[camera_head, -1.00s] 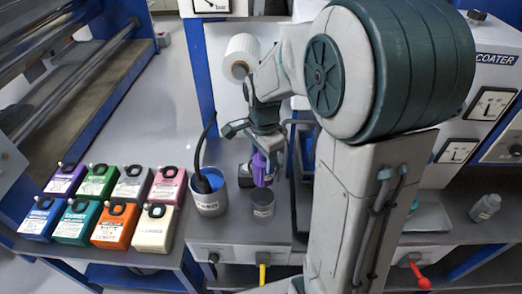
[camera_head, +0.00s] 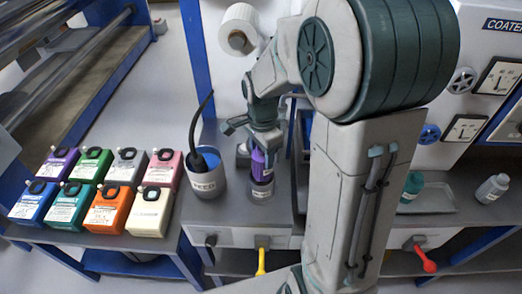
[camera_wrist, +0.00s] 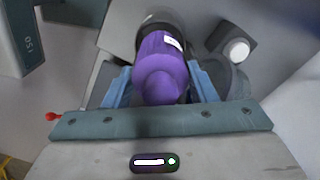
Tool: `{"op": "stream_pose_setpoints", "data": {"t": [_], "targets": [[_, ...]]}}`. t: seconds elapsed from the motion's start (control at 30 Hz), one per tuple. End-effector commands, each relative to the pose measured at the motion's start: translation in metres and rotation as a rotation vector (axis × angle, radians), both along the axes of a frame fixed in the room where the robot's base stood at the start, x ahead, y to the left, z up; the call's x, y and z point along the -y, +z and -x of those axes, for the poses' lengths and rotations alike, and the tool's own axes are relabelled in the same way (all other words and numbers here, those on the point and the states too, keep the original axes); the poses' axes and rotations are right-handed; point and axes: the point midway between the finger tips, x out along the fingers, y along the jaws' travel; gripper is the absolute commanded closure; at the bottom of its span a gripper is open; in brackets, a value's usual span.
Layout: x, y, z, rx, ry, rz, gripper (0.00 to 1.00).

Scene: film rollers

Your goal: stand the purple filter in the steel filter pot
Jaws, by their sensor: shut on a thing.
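The purple filter (camera_head: 259,163) is upright in my gripper (camera_head: 262,146), which is shut on its upper part. The steel filter pot (camera_head: 261,188) stands on the bench directly below. The filter's lower end is at the pot's mouth and seems to be inside the rim; how deep is hidden. In the wrist view the filter (camera_wrist: 162,62) lies between the two blue fingers of my gripper (camera_wrist: 160,86), with the dark pot mouth (camera_wrist: 152,35) around or behind its far end.
A larger grey pot (camera_head: 205,182) with a black hose stands close left of the filter pot. My arm hides much of the right. A tray (camera_head: 432,201) and a small grey bottle (camera_head: 491,188) are at far right.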

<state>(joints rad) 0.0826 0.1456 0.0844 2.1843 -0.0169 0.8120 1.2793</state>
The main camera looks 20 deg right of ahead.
Motion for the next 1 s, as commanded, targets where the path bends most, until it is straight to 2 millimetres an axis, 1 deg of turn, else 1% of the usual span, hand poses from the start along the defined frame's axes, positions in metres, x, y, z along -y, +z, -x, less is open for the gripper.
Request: {"op": "stream_pose_setpoints", "data": {"t": [0.03, 0.7, 0.83, 1.0], "targets": [[0.0, -0.008, 0.0, 0.0, 0.0, 0.0, 0.69], [0.0, -0.061, 0.0, 0.0, 0.0, 0.0, 0.69], [0.0, -0.069, 0.0, 0.0, 0.0, 0.0, 0.69], [0.0, -0.073, 0.0, 0.0, 0.0, 0.0, 0.69]]}}
